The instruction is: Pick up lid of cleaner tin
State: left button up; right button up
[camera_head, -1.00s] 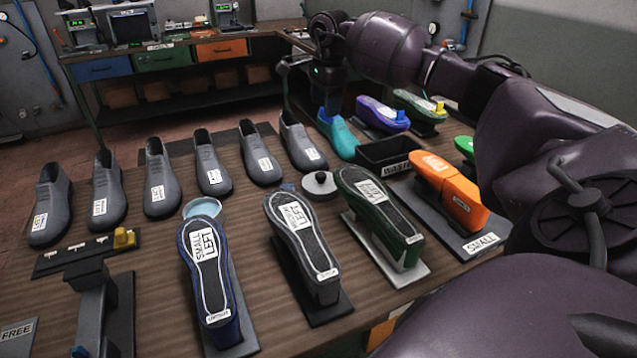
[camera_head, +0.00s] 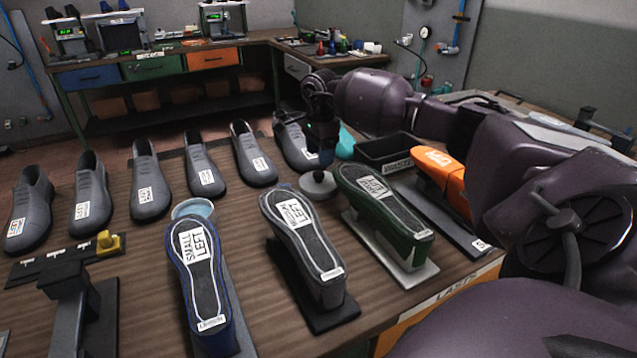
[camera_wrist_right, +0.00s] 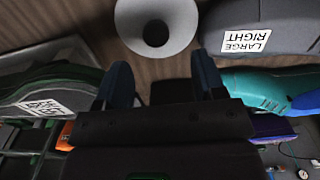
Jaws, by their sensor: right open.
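The lid (camera_head: 318,184) is a pale grey disc with a dark round knob, lying flat on the wooden workbench between two sole-up shoes. It also shows at the top of the right wrist view (camera_wrist_right: 180,20), knob included. My right gripper (camera_head: 323,152) hangs just above and behind the lid in the head view, partly hiding its surroundings. In the right wrist view the two fingers (camera_wrist_right: 162,78) are spread apart with nothing between them, and the lid is beyond their tips. A round, light-blue open container (camera_head: 193,209), likely the tin, stands farther left. My left gripper is not in view.
A green-soled shoe (camera_head: 383,214) and a grey-soled shoe (camera_head: 303,247) on stands flank the lid. A grey shoe marked "large right" (camera_wrist_right: 262,30) lies close by in the wrist view. A black bin (camera_head: 385,153) is behind. Bare wood shows around the lid.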

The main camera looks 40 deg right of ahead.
aim_at(319, 173)
jog(key=shift+s+a+f, duration=0.1)
jog(key=shift+a+f, duration=0.1)
jog(key=shift+f, duration=1.1)
jog(key=shift+a+f, duration=0.15)
jog(key=shift+f, duration=1.1)
jog(key=c, duration=0.8)
